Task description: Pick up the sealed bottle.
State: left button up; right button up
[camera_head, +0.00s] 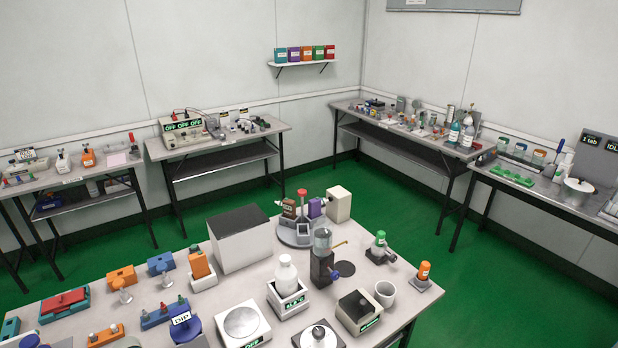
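A white bottle (287,278) with a white top stands upright on a small white device with a dark display (288,303), near the middle of the front table. It looks closed, but I cannot tell for sure that it is the sealed bottle. Other candidates are a small green-capped bottle (380,239) and an orange bottle (424,270) at the table's right, and an orange bottle (199,262) at left. Neither of my grippers is in view.
The front table (225,294) is crowded. A tall white box with a dark top (239,240) stands behind the white bottle, and a black stand with a clear vessel (322,268) is right of it. A white cup (385,293) is near the right edge. Benches line the walls; green floor between is clear.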

aim_at(286, 273)
jog(key=i+l+u, duration=0.1)
jog(key=l, duration=0.25)
jog(key=i+l, duration=0.15)
jog(key=l, duration=0.2)
jog(key=i+l+u, duration=0.15)
jog(key=l, duration=0.15)
jog(key=i+l+u, duration=0.1)
jog(key=l, duration=0.25)
jog(key=u, duration=1.9)
